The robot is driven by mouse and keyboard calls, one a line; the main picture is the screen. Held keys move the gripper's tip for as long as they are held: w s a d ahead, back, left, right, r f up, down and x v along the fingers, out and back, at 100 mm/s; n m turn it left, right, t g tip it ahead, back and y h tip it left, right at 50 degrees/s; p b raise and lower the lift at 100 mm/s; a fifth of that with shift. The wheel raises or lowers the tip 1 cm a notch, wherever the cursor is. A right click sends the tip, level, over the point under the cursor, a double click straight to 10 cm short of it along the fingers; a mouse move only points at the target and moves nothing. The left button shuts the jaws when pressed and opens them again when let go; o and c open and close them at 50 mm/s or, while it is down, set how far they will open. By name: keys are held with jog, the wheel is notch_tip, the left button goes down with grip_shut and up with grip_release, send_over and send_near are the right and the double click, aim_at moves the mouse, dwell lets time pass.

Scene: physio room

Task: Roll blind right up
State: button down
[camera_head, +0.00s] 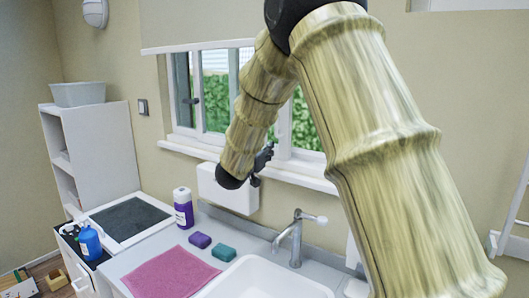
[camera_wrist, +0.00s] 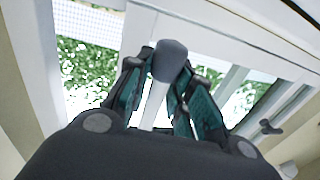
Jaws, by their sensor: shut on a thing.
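The pale blind (camera_head: 195,22) hangs at the top of the window in the head view, its straight bottom edge just over the upper panes. My gripper (camera_head: 270,146) is in front of the lower window, well below that edge, partly hidden behind my arm. In the wrist view my gripper (camera_wrist: 172,84) is shut on a grey-tipped pull (camera_wrist: 171,62). It has a dark rounded end and a pale stem running down between the fingers. Whether a cord joins the pull to the blind cannot be seen.
The window sill (camera_head: 300,178) and a white box (camera_head: 228,190) are close to my gripper. Below are the sink (camera_head: 270,280), tap (camera_head: 296,238), purple bottle (camera_head: 183,208), two sponges and a pink cloth (camera_head: 170,272). A window handle (camera_wrist: 270,127) shows in the wrist view.

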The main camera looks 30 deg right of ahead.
jog(key=c, duration=1.2)
grip_release()
jog(key=shift+c, duration=0.2)
jog(key=shift+a, duration=0.1)
jog(key=v, duration=1.1)
jog(key=shift+s+a, duration=0.25)
jog(key=shift+s, duration=0.1)
